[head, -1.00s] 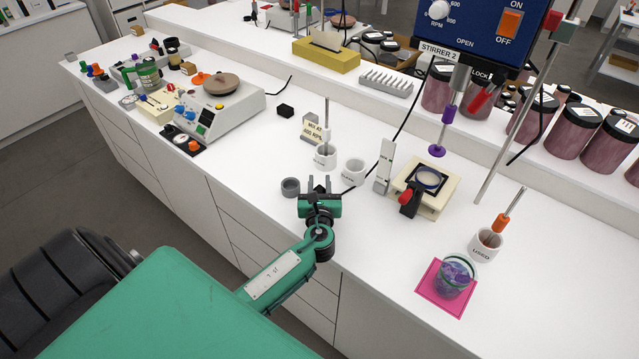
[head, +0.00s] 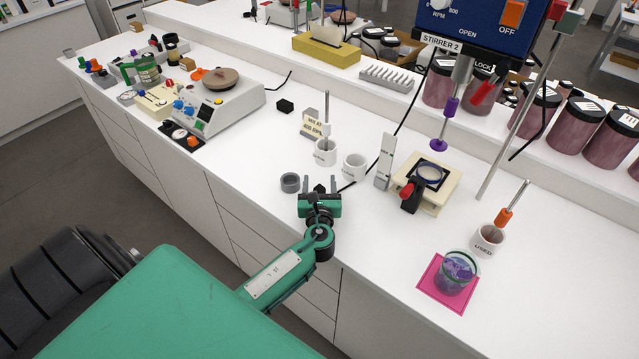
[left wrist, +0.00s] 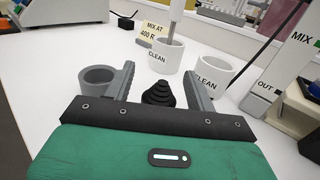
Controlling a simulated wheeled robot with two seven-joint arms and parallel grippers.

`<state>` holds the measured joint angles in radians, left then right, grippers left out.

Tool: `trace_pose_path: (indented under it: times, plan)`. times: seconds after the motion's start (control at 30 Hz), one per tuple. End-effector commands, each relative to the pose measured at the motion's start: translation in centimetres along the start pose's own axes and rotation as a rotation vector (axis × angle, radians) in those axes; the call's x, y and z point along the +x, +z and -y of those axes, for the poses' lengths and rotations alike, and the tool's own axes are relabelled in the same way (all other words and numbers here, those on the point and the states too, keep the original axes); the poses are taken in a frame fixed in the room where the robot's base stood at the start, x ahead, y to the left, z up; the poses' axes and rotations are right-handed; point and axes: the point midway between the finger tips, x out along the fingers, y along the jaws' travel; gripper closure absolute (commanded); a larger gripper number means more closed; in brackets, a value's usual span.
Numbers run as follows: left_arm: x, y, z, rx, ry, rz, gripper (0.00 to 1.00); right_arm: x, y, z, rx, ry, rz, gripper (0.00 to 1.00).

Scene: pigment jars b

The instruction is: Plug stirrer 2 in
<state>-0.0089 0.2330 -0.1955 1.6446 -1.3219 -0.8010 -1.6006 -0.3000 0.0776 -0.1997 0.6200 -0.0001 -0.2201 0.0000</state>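Stirrer 2 (head: 470,18) is the blue box at the upper right, with its name label below the panel. A black cable (head: 402,118) runs down from near it to the bench and ends close to my left gripper (head: 319,184). A black ribbed cone (left wrist: 158,93), which looks like a plug's cable boot, stands between the left fingers. The left gripper is open around it, with a gap on each side in the left wrist view. The cone's lower part is hidden behind the gripper body. I cannot make out a socket. My right gripper is not in view.
A grey ring-shaped cup (head: 290,183) is close left of the fingers. Two white CLEAN cups (head: 354,167) stand just beyond, one holding a rod. A white upright sign (head: 384,165) and cream stand (head: 440,193) are to the right. A black block (head: 285,106) lies further back.

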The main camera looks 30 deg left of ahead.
Motion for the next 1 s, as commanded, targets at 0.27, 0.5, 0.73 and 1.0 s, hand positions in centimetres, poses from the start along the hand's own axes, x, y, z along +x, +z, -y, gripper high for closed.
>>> trace_pose_path:
  times: [0.27,0.5,0.73,1.0]
  plan:
    - [-0.3,0.0,0.0,0.000,0.000,0.000,0.44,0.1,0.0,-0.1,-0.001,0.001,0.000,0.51]
    - [-3.9,-0.4,0.0,-0.001,-0.002,-0.003,0.44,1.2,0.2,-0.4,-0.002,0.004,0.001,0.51]
    - [-9.3,-0.4,0.0,-0.003,-0.001,-0.003,0.44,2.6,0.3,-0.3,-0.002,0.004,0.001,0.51]
    - [-13.2,-0.2,0.0,0.000,0.000,-0.001,0.44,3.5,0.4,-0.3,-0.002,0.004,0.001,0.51]
